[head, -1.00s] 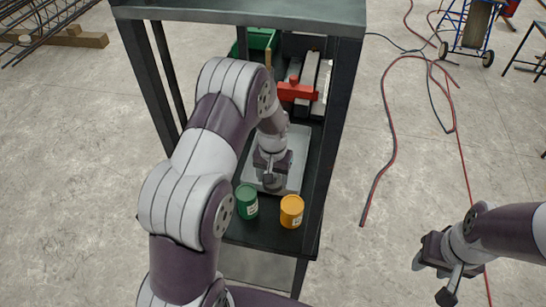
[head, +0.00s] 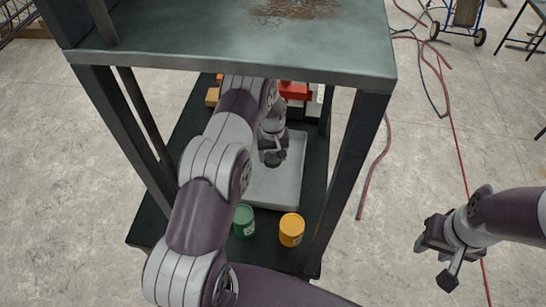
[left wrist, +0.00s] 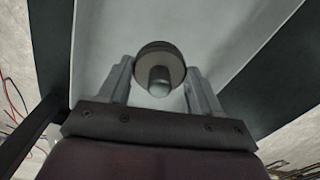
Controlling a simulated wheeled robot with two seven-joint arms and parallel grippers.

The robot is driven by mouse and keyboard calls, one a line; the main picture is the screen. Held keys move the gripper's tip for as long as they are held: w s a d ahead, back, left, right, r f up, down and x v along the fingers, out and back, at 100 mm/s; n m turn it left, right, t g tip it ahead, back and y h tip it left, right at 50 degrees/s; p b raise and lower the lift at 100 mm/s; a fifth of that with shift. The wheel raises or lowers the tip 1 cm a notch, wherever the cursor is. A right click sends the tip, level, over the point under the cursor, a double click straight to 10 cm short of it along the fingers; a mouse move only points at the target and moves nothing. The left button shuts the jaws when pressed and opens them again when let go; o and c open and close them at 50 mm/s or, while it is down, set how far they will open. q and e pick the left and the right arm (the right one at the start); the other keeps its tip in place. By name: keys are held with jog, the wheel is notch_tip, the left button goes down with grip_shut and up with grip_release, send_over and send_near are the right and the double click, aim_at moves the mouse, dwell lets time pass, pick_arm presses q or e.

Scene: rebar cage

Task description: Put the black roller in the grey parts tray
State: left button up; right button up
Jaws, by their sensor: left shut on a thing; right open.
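The grey parts tray (head: 278,192) lies flat on the dark lower shelf of a cart. My left gripper (head: 271,157) is above the tray, below the cart's top. In the left wrist view its two fingers are shut on the black roller (left wrist: 151,54), a dark round thing with a pale core. The tray's pale floor (left wrist: 215,38) shows behind the roller; contact between them cannot be told. In the head view the roller is mostly hidden by the gripper. My right gripper (head: 437,263) is open and empty, off to the right of the cart.
A green can (head: 244,221) and an orange can (head: 291,230) stand in front of the tray. A red tool (head: 296,90) lies behind it. The cart's top (head: 240,45) and dark posts (head: 349,170) surround the left arm. Hoses (head: 370,180) lie on the floor.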

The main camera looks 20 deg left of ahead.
aim_at(273, 159)
pick_arm(q)
jog(key=f, duration=0.1)
jog(key=f+p, duration=0.1)
jog(key=f, duration=0.1)
jog(key=shift+s+d+p, duration=0.3)
jog(key=shift+s+p, duration=0.05)
jog(key=shift+s, duration=0.05)
jog(key=shift+w+a+f, duration=0.15)
jog(key=shift+w+f, duration=0.1)
jog(key=shift+f, duration=0.15)
jog(key=o, duration=1.4)
jog(key=shift+s, duration=0.1)
jog(key=shift+s+r, duration=0.1)
pick_arm(e)
jog(key=shift+s+d+r, duration=0.15)
jog(key=shift+s+r, duration=0.05)
jog(key=shift+r, duration=0.3)
jog(key=shift+s+d+r, duration=0.1)
jog(key=shift+s+r, duration=0.1)
jog(key=shift+r, duration=0.25)
pick_arm(q)
jog(key=shift+r+b, duration=0.2)
jog(key=shift+b, duration=0.1)
notch_tip(273, 159, up, 11)
jog(key=b, duration=0.4)
jog(key=shift+f, duration=0.2)
jog(key=shift+r, duration=0.5)
pick_arm(e)
jog(key=shift+w+a+f, duration=0.1)
jog(key=shift+f, duration=2.15)
